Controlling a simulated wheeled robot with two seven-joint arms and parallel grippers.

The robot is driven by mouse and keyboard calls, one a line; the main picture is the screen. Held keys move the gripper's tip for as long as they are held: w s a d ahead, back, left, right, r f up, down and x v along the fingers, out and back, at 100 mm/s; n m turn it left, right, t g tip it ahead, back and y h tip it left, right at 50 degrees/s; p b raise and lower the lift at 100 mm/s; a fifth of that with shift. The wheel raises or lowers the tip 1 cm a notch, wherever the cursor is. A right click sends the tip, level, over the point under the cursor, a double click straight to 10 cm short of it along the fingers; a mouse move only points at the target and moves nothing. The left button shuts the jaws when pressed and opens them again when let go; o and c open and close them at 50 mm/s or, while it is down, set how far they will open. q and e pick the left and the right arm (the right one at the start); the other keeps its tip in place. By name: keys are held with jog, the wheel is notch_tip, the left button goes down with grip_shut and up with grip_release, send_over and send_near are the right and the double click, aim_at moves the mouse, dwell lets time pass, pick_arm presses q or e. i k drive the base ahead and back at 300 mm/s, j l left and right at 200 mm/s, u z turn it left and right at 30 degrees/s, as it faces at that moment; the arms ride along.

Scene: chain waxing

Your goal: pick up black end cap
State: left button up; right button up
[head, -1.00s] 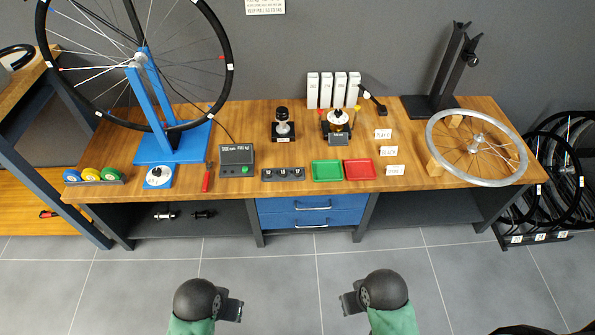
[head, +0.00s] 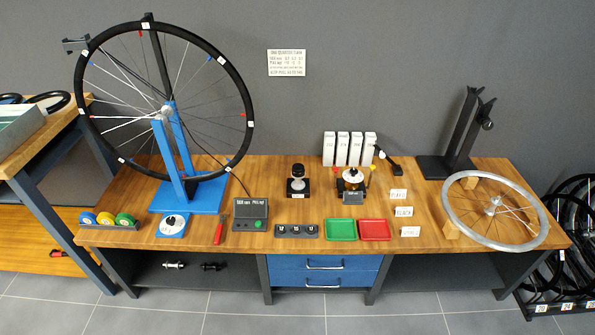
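I cannot make out a black end cap for certain at this size. A small stand with a black round top (head: 298,171) and a black base is on the workbench (head: 280,210), left of a round gauge-like device (head: 351,182). A black hub-like part (head: 213,266) lies on the lower shelf, beside a silver one (head: 173,265). Neither of my grippers is in the head view now.
A wheel (head: 248,88) stands in a blue truing stand (head: 184,197) at left. A green tray (head: 341,230), a red tray (head: 375,230) and a dark control box (head: 251,209) line the front. Several wheels stand beyond.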

aim_at(299, 169)
jog(key=i+l+z, duration=0.1)
jog(key=l, duration=0.25)
jog(key=i+l+z, duration=0.1)
jog(key=l, duration=0.3)
jog(key=i+l+z, duration=0.15)
jog(key=l, duration=0.2)
jog(key=i+l+z, duration=0.1)
jog(key=l, duration=0.25)
